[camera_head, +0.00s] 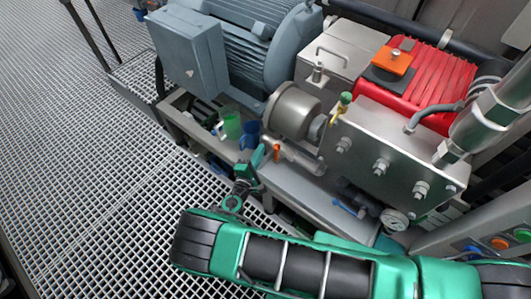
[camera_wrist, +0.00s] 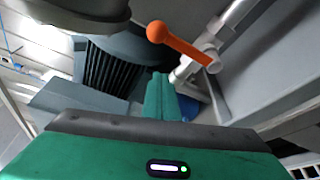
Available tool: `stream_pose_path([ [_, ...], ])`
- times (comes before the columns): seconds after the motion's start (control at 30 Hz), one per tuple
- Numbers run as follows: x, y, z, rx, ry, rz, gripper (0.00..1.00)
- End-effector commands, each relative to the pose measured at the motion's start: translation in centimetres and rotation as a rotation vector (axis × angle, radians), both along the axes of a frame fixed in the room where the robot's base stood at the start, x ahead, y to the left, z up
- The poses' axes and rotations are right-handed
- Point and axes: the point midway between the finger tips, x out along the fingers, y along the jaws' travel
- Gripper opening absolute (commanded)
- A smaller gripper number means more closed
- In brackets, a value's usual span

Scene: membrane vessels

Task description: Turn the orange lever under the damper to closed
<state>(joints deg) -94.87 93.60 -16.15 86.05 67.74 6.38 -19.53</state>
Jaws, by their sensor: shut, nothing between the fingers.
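The orange lever (camera_head: 277,152) is a small upright stub in the head view, under the grey rounded damper (camera_head: 293,110). In the wrist view the orange lever (camera_wrist: 182,45) is a rod with a ball end at upper left. It slants down to the right to a fitting on a light metal pipe (camera_wrist: 187,68). My gripper (camera_head: 261,152) is just left of the lever in the head view. In the wrist view my gripper (camera_wrist: 160,80) is shut and empty, its fingertips below the lever with a visible gap. I see no contact with the lever.
The red pump block (camera_head: 430,80) and bolted steel face (camera_head: 390,150) are to the right. Grating floor (camera_head: 90,190) is open at left.

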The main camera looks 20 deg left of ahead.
Motion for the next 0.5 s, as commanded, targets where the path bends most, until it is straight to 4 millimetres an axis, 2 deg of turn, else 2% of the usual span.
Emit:
stream_pose_path([
  [0.03, -1.2, 0.1, -0.1, -0.002, 0.003, 0.006, 0.00],
  [0.3, -5.9, -0.3, -0.1, 0.000, 0.003, 0.000, 0.00],
  [0.5, -8.1, -0.4, 0.0, 0.000, 0.002, -0.003, 0.00],
])
